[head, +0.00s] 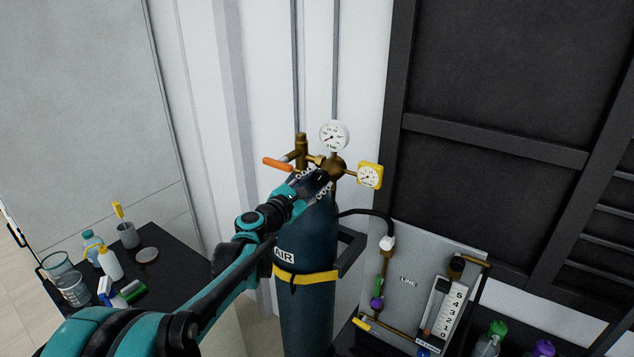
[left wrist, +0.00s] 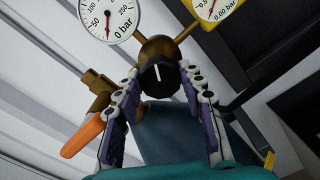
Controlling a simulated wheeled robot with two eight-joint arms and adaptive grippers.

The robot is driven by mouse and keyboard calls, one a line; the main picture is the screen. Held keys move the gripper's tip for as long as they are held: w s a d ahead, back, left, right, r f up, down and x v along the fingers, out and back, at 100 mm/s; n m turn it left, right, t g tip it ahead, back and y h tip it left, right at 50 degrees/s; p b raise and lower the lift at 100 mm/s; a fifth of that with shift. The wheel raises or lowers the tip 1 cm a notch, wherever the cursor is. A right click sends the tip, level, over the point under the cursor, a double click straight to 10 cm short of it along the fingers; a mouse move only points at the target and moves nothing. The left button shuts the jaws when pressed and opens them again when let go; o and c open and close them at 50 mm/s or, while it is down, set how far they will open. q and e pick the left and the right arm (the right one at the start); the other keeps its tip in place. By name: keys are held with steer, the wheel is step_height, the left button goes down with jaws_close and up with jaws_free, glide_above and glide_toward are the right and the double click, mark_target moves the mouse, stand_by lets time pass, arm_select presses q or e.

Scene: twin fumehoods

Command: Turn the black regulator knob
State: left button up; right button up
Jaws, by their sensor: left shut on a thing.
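The black regulator knob (left wrist: 158,80) sits on the front of the brass regulator body (left wrist: 168,47). Its white mark points nearly straight up in the left wrist view. My left gripper (head: 316,182) is at the regulator, with one finger on each side of the knob, shut on it. The gripper hides the knob in the head view. The regulator is on top of the dark blue AIR cylinder (head: 307,315). A white round gauge (head: 334,135) stands above it, and a yellow gauge (head: 370,176) is to its right. My right gripper is not in view.
An orange valve handle (head: 277,164) is close to the left of my gripper. A yellow strap (head: 306,278) holds the cylinder. A flowmeter panel (head: 408,283) stands at right. A black table (head: 175,262) with bottles and beakers is at left.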

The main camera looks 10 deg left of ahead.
arm_select(q)
steer(key=shift+f, duration=0.15)
steer(key=o, duration=1.2)
steer(key=shift+c, duration=0.2)
steer(key=shift+s, duration=0.1)
steer(key=v, duration=1.2)
